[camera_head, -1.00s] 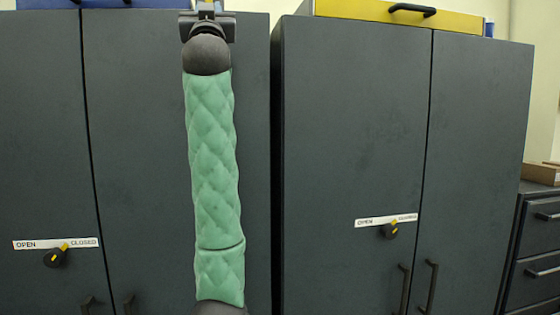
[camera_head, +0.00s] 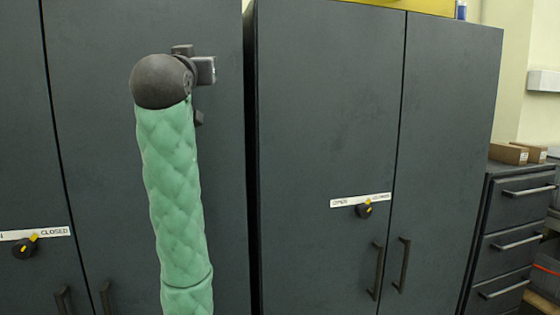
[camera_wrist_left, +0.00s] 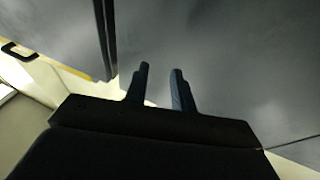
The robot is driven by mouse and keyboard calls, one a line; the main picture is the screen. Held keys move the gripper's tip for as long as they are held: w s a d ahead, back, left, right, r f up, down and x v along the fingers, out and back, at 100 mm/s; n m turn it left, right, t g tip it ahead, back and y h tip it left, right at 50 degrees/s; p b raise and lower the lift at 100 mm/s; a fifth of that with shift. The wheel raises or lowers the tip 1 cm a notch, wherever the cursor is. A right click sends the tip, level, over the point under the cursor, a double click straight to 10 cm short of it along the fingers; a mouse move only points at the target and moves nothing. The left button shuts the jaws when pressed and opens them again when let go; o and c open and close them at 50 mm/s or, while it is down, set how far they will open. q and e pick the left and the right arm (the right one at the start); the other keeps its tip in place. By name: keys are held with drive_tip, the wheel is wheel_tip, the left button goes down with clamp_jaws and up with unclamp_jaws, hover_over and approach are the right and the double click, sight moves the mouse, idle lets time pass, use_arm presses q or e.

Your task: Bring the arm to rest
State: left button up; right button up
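My left arm (camera_head: 175,190), with green quilted padding, rises from the bottom left of the head view to a dark round wrist (camera_head: 162,82). The left hand is mostly hidden behind that wrist; only small dark parts show to its right. In the left wrist view, the two fingers of my left gripper (camera_wrist_left: 160,72) stand apart with nothing between them. They are in front of a grey cabinet surface. My right gripper is in neither view.
Tall dark grey cabinets (camera_head: 320,120) stand behind the arm, with knobs (camera_head: 364,210) and bar handles. A yellow case (camera_head: 425,5) sits on top. A drawer unit (camera_head: 512,235) with brown boxes (camera_head: 508,153) stands at right.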

use_arm(q)
wheel_tip(320, 180, down, 31)
drive_tip(key=d+m+g+h, duration=0.2)
drive_tip(key=g, duration=0.4)
drive_tip(key=s+d+f+g, duration=0.15)
drive_tip(key=s+f, duration=0.25)
drive_tip(key=f, duration=0.7)
drive_tip(key=s+f+g, duration=0.2)
drive_tip(key=s+f, duration=0.2)
drive_tip(key=f, duration=0.8)
drive_tip(key=s+f+g, duration=0.9)
drive_tip(key=s+f, duration=2.5)
drive_tip(key=s, duration=0.1)
drive_tip(key=shift+f, duration=0.15)
